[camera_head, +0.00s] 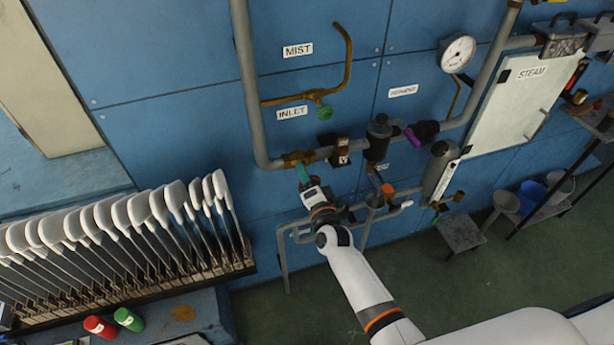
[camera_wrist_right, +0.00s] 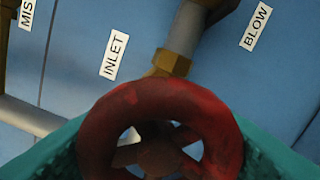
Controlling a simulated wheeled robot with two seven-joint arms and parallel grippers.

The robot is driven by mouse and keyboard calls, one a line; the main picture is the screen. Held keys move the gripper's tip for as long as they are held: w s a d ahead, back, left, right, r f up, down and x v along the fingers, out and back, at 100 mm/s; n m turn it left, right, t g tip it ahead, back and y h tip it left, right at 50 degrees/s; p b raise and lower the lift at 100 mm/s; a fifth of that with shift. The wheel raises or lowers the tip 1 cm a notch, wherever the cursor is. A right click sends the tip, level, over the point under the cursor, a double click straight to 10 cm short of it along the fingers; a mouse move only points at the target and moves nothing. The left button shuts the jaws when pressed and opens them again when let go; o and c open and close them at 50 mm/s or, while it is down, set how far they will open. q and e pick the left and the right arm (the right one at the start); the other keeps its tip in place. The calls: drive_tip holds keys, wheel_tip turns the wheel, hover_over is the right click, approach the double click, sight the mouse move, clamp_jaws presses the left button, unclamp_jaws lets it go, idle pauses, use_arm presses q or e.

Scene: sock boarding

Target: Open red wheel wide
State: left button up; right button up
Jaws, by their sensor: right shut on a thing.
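The red wheel (camera_wrist_right: 165,98) fills the lower middle of the right wrist view. It is a worn red ring with spokes, in front of a brass fitting (camera_wrist_right: 182,40) on a grey pipe. My right gripper (camera_head: 302,172) is at the brass valve (camera_head: 298,158) below the INLET label in the head view. Its teal fingers stand on both sides of the wheel, shut on its rim. My left gripper is not in view.
The INLET label (camera_wrist_right: 114,55) and BLOW label (camera_wrist_right: 256,26) are on the blue wall behind. A green handwheel (camera_head: 324,112) and a purple one (camera_head: 412,138) sit nearby on the pipework. A rack of white sock boards (camera_head: 120,225) stands to the left.

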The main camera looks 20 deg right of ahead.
drive_tip(key=n, duration=0.4)
drive_tip(key=shift+n+p, duration=0.35)
drive_tip(key=shift+n, duration=0.05)
drive_tip(key=n, duration=0.4)
drive_tip(key=shift+f, duration=0.1)
drive_tip(key=n, duration=0.8)
drive_tip(key=shift+n, duration=0.3)
drive_tip(key=n+b, duration=0.1)
drive_tip(key=n, duration=0.2)
drive_tip(key=shift+f+n, duration=0.1)
drive_tip(key=shift+n, duration=0.2)
drive_tip(key=n+b, duration=0.1)
drive_tip(key=n, duration=0.3)
drive_tip(key=shift+n+b, duration=0.3)
drive_tip(key=shift+b, duration=0.05)
drive_tip(key=n+b, duration=0.2)
drive_tip(key=n, duration=0.2)
drive_tip(key=shift+d+n, duration=0.1)
drive_tip(key=shift+n, duration=0.2)
drive_tip(key=shift+n+b, duration=0.65)
drive_tip(key=shift+n, duration=1.25)
